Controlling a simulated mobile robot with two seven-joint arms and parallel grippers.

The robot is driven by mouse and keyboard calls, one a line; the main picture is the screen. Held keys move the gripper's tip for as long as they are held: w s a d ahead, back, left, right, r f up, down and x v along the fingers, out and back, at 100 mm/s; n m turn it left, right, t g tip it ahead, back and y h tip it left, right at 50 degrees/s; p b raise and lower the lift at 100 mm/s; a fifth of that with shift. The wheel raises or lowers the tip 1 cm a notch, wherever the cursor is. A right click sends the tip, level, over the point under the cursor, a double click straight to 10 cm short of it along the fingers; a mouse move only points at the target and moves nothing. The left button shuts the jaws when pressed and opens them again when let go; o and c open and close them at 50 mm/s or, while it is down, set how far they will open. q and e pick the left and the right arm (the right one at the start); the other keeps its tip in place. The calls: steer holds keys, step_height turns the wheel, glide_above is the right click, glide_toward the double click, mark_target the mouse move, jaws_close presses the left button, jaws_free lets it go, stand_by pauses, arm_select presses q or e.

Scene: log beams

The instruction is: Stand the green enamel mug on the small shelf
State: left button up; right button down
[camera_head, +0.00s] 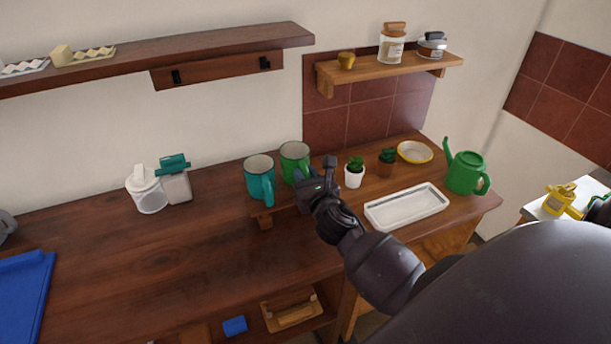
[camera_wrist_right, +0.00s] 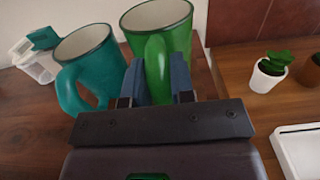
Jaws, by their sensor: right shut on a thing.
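The green enamel mug (camera_head: 294,152) is upright at the back of the wooden counter, just right of a teal mug (camera_head: 259,180). My right gripper (camera_head: 303,178) is shut on its handle. In the right wrist view the green mug (camera_wrist_right: 150,18) stands between and beyond the fingers (camera_wrist_right: 160,85), which close on the handle; the teal mug (camera_wrist_right: 88,60) is close on the left. I cannot tell whether the green mug's base touches the counter. The small shelf (camera_head: 345,76) is on the wall at upper right. My left gripper is not in view.
Below are potted plants (camera_head: 355,173), a white tray (camera_head: 406,206) and a green watering can (camera_head: 466,172). A long shelf (camera_head: 200,51) hangs at upper left.

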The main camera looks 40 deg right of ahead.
steer(key=shift+f+b, duration=0.5)
steer(key=shift+f, duration=0.1)
steer(key=c, duration=0.9)
jaws_free()
steer(key=v, duration=1)
steer(key=shift+s+b, duration=0.35)
steer(key=shift+s, duration=0.05)
